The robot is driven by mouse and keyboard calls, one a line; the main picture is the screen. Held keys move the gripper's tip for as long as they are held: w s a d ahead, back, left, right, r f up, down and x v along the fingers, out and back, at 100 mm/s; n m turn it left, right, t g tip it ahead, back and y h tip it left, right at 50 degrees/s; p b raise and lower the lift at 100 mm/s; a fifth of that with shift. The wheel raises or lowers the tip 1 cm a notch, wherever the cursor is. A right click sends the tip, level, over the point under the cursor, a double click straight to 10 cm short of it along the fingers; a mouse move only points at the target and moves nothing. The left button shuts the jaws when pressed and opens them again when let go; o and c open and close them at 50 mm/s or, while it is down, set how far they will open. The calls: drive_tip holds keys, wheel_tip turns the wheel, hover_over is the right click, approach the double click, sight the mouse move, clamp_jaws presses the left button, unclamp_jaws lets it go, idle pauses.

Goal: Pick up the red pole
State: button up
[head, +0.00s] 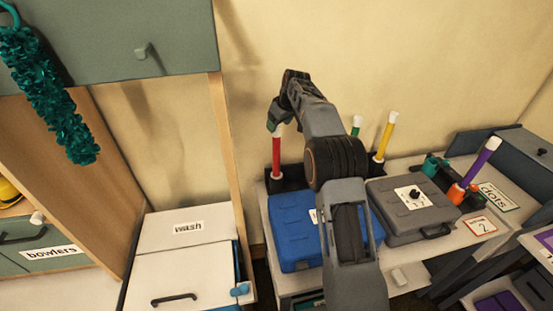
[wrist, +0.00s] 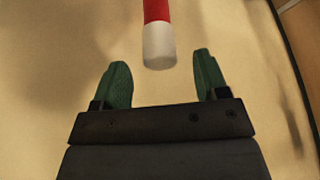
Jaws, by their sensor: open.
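The red pole (head: 277,153) stands upright at the back left of the work table, with a white tip at its top and a white band low down near a dark holder. My gripper (head: 276,123) is at the pole's top end in the head view, and the arm hides part of that area. In the wrist view the white tip of the red pole (wrist: 158,45) shows between and just beyond the green fingertips of my gripper (wrist: 162,75). The fingers are apart, with clear space on both sides of the tip. No contact shows.
A blue case (head: 292,225) and a grey case (head: 411,208) lie on the table. A yellow pole (head: 385,138), a green pole (head: 356,124) and a purple pole (head: 481,163) also stand there. A white "wash" cabinet (head: 187,245) is at left. The beige wall is close behind.

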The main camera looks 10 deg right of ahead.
drive_tip(key=shift+p+x, duration=0.85)
drive_tip(key=shift+x, duration=1.75)
drive_tip(key=shift+c, duration=0.3)
drive_tip(key=shift+r, duration=0.1)
clamp_jaws()
